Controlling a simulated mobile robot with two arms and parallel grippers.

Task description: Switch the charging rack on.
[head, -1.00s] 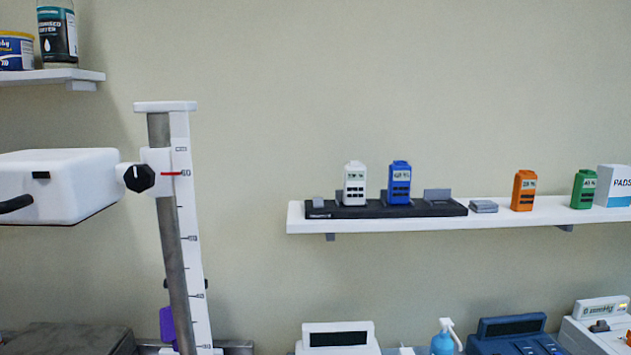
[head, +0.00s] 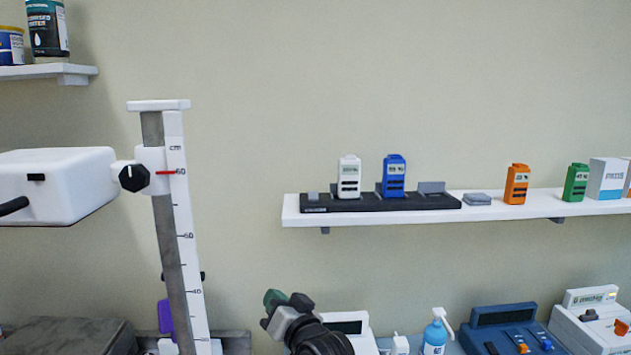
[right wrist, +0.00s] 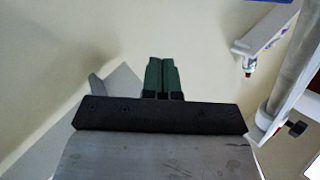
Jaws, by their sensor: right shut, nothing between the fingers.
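The black charging rack (head: 405,202) lies on the left part of the white wall shelf. A white unit (head: 349,177) and a blue unit (head: 393,176) stand upright in it, and a slot at its right end is empty. A small grey block (head: 313,197) sits at its left end; whether it is a switch I cannot tell. My right gripper (head: 274,298) is below and left of the shelf, apart from the rack. Its green fingers (right wrist: 161,76) are shut and empty in the right wrist view. My left gripper is not in view.
The shelf (head: 540,208) also carries a flat grey piece (head: 477,199), an orange unit (head: 517,184), a green unit (head: 576,182) and a box (head: 606,179). A white column with a scale (head: 180,230) stands left. Devices and a spray bottle (head: 435,335) stand below. The wall between column and shelf is clear.

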